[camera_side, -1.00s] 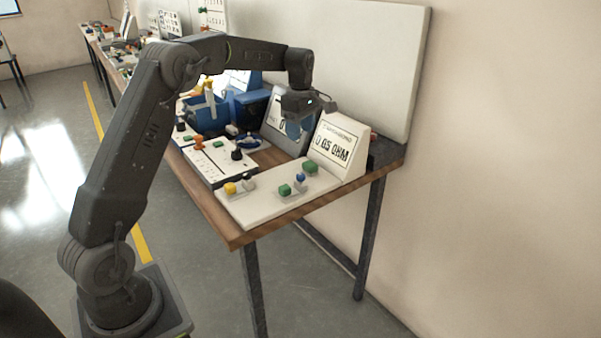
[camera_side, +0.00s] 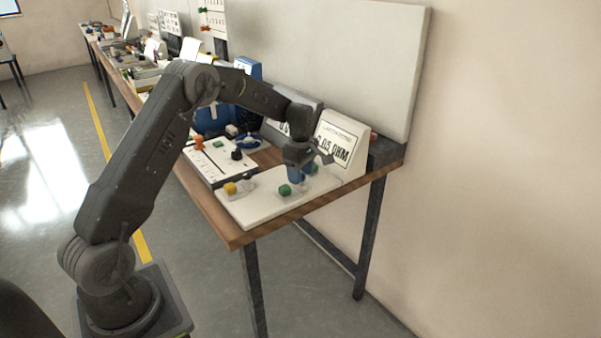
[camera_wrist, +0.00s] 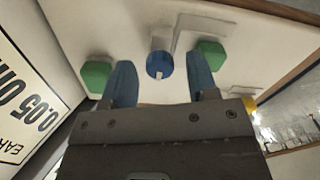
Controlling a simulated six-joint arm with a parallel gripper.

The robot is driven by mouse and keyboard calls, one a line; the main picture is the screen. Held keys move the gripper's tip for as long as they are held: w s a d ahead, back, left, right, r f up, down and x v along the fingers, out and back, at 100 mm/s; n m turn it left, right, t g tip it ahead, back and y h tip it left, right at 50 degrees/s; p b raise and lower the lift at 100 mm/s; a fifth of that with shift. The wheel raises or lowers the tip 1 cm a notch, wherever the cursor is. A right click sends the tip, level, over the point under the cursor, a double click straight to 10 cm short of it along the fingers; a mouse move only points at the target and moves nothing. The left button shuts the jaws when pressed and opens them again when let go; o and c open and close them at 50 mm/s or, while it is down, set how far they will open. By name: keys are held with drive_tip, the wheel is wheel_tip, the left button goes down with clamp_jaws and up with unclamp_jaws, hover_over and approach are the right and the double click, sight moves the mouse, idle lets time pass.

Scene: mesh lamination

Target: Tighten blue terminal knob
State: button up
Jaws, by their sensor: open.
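The blue terminal knob (camera_wrist: 160,65) shows in the wrist view as a round blue cap with a small white mark, on a white panel. My gripper (camera_wrist: 160,82) is open, with one blue finger on each side of the knob; the knob lies between the fingertips in this view. I cannot tell whether the fingers touch it or how high they are above the panel. In the side view my gripper (camera_side: 300,180) is low over the white panel (camera_side: 250,207) and hides the blue knob.
Green knobs stand on both sides of my fingers in the wrist view, one at left (camera_wrist: 96,76) and one at right (camera_wrist: 211,55). A yellow knob (camera_side: 230,188) is on the same panel. An upright "0.05 OHM" sign (camera_side: 338,148) stands close behind my gripper.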

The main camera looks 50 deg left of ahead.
drive_tip(key=c, duration=0.9)
drive_tip(key=shift+m, duration=0.3)
